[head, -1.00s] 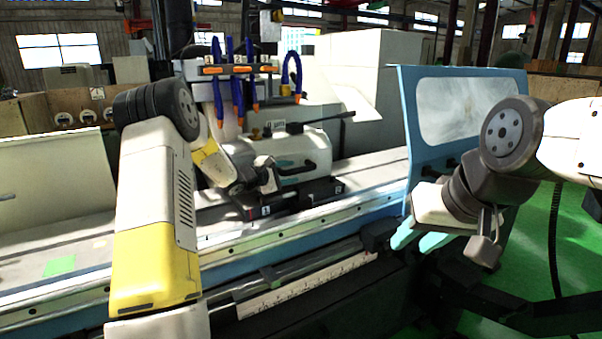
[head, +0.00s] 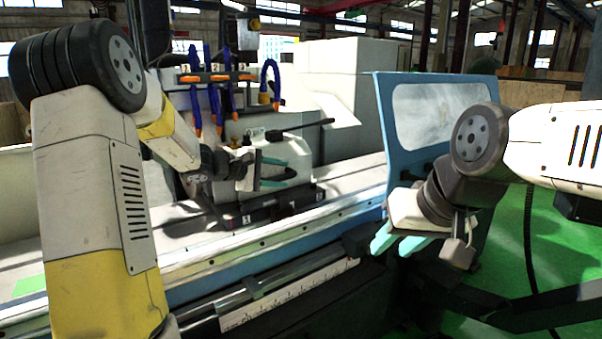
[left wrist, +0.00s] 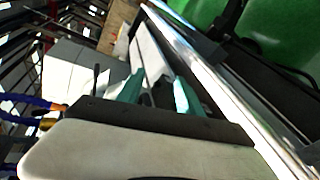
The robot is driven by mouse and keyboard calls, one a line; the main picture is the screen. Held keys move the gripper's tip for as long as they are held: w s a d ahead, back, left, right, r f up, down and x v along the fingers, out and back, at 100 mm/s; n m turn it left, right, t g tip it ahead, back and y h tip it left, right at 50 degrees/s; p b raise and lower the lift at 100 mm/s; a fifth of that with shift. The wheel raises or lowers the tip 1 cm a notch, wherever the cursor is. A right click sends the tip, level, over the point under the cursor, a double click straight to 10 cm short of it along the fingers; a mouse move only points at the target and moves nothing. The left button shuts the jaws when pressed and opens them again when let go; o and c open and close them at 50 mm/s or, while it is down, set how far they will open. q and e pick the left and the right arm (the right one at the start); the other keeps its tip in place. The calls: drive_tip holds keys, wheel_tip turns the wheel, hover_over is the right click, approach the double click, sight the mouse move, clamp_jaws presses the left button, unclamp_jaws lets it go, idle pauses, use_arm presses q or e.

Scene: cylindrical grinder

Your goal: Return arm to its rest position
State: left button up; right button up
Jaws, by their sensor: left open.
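My left arm comes in from the left side of the head view, with its elbow raised. Its gripper (head: 276,171) has teal fingers apart and empty, in front of the grinder's pale headstock housing (head: 288,148). I cannot tell whether it touches the housing. In the left wrist view the two teal fingers of the left gripper (left wrist: 158,92) stand apart with nothing held between them. My right gripper (head: 396,241) hangs low at the right, in front of the blue door panel. Its teal fingers look slightly apart and empty.
The grinder's long bed (head: 330,195) runs across the middle. Blue coolant hoses (head: 213,105) with orange tips hang behind my left gripper. The blue door with a window (head: 435,115) stands behind my right arm. Green floor (head: 555,235) is open at the right.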

use_arm(q)
drive_tip(key=s+d+r+m+g+y, duration=0.15)
drive_tip(key=s+m, duration=0.25)
drive_tip(key=s, duration=0.6)
drive_tip(key=s+d+r+m+g+y, duration=0.1)
drive_tip(key=s+d+r+m+g, duration=0.2)
drive_tip(key=s, duration=0.8)
drive_tip(key=s+a+f+m+y, duration=0.1)
drive_tip(key=s+a+m+y, duration=0.1)
drive_tip(key=s+a, duration=0.3)
drive_tip(key=s+a+f+m+t+y, duration=0.1)
drive_tip(key=s+a+m+y, duration=0.2)
drive_tip(key=s, duration=0.6)
drive_tip(key=shift+s+a+f+y, duration=0.3)
drive_tip(key=shift+a+f+y, duration=0.1)
drive_tip(key=shift+a, duration=0.75)
drive_tip(key=shift+c, duration=0.6)
